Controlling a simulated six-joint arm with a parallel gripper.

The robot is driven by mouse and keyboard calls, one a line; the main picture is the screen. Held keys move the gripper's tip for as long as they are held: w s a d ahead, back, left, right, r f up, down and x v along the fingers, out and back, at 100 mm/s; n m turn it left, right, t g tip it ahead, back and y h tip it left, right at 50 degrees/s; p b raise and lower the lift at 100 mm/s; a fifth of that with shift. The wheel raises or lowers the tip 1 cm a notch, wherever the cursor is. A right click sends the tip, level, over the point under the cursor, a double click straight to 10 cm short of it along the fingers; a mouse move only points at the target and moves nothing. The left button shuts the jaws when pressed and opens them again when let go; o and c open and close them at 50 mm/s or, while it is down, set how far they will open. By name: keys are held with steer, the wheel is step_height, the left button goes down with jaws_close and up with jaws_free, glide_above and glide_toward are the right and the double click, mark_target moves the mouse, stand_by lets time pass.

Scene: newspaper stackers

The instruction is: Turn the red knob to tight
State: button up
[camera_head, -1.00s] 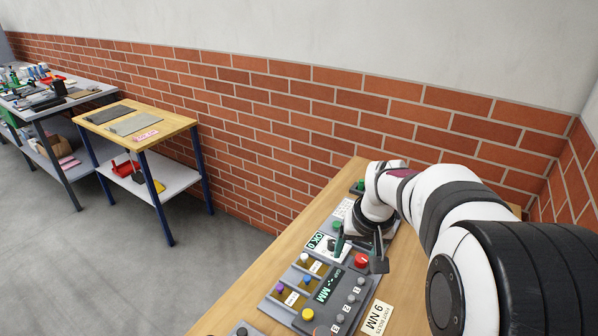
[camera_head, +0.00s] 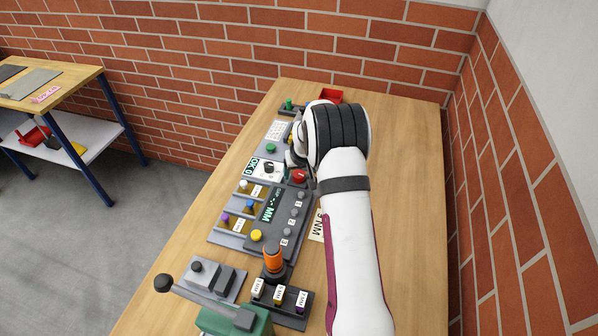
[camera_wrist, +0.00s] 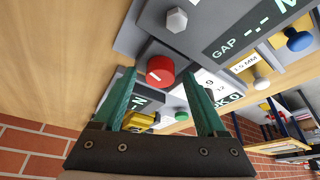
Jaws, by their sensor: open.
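The red knob (camera_wrist: 160,72) has a white line on its face and sits on a grey panel in the wrist view. It also shows in the head view (camera_head: 299,176), on the console just left of my arm. My gripper (camera_wrist: 159,78) is open, with its two green fingers on either side of the knob in the wrist view. The knob appears just beyond the fingertips, and I cannot tell how far. No contact shows. In the head view my arm hides most of the gripper. No "tight" mark can be read by the knob.
The console display (camera_head: 269,205) and a yellow button (camera_head: 256,235) are near the knob. A grey hex button (camera_wrist: 176,20) is close to it in the wrist view. An orange-handled tool (camera_head: 273,260) stands nearer. The wooden bench (camera_head: 405,180) is clear to the right; brick walls border it.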

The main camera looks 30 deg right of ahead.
jaws_close()
stand_by(0.4)
steer(key=shift+m, duration=0.3)
steer(key=m+h, duration=0.1)
steer(key=m, duration=0.1)
steer(key=m+g, duration=0.1)
steer(key=m, duration=0.1)
steer(key=shift+w+a+m+h, duration=0.1)
steer(key=shift+a+m+h, duration=0.1)
steer(key=shift+m+h, duration=0.15)
steer(key=m+g+h, duration=0.1)
steer(key=m, duration=0.3)
steer(key=shift+w+m, duration=0.1)
steer(key=shift+m, duration=0.15)
steer(key=m+g, duration=0.1)
steer(key=m, duration=0.1)
steer(key=m+g, duration=0.1)
steer(key=m, duration=0.2)
steer(key=shift+w+g+h, duration=0.15)
steer(key=shift+g+h, duration=0.1)
steer(key=shift+g, duration=0.05)
steer(key=m+g, duration=0.1)
steer(key=m, duration=0.4)
steer(key=shift+w+g, duration=0.1)
steer(key=shift+g, duration=0.3)
steer(key=shift+m, duration=0.4)
